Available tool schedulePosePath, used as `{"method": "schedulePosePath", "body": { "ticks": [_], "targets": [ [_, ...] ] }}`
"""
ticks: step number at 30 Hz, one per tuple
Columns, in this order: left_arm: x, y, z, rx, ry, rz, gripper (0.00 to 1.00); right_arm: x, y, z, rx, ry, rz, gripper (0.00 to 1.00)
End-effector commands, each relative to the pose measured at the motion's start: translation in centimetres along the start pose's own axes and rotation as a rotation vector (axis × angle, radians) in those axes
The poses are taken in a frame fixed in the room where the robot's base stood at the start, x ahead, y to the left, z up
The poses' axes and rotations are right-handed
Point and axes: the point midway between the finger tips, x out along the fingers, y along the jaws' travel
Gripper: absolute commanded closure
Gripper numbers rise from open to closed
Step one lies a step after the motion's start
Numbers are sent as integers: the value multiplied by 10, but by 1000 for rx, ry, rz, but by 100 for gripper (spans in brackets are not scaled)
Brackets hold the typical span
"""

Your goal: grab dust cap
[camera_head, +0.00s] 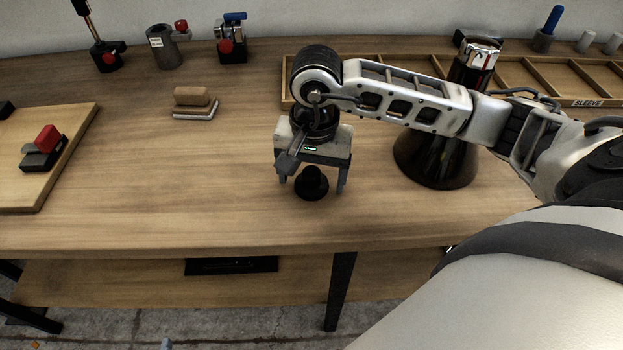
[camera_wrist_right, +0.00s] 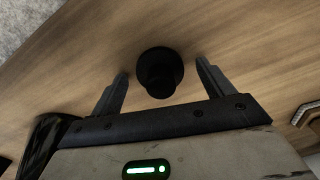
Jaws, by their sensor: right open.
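The dust cap (camera_head: 312,184) is a small black round piece with a wide base and a narrower knob on top. It stands on the wooden table near the front edge. My right gripper (camera_head: 313,187) is above it, pointing down, with its two fingers open on either side of the cap. In the right wrist view the cap (camera_wrist_right: 160,72) lies between and a little beyond the fingertips of the right gripper (camera_wrist_right: 163,70), with gaps on both sides. My left gripper is not in view.
A black cone-shaped stand (camera_head: 436,160) with a silver-topped cylinder stands right of the gripper. A divided wooden tray (camera_head: 545,75) lies behind. A brush-like block (camera_head: 194,103) and a board (camera_head: 75,125) with a red-topped clamp are left. The table's front edge (camera_head: 200,249) is close.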

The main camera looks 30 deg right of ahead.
Motion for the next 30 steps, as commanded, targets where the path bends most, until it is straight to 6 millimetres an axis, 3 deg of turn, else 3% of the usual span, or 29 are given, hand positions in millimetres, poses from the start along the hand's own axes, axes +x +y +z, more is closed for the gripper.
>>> {"method": "schedulePosePath", "body": {
  "ticks": [1, 6, 20, 24, 30],
  "targets": [
    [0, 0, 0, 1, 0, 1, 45, -1, 0, 0, 0, 0, 0, 22],
    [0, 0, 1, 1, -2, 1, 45, -1, 0, 0, 1, 0, 0, 68],
    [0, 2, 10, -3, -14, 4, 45, -9, 0, -1, 1, 2, -1, 68],
    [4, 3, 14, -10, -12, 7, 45, -30, -2, -2, 0, 7, -6, 68],
    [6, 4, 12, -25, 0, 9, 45, -78, 35, 13, 1, 11, -2, 68]
  ]
}}
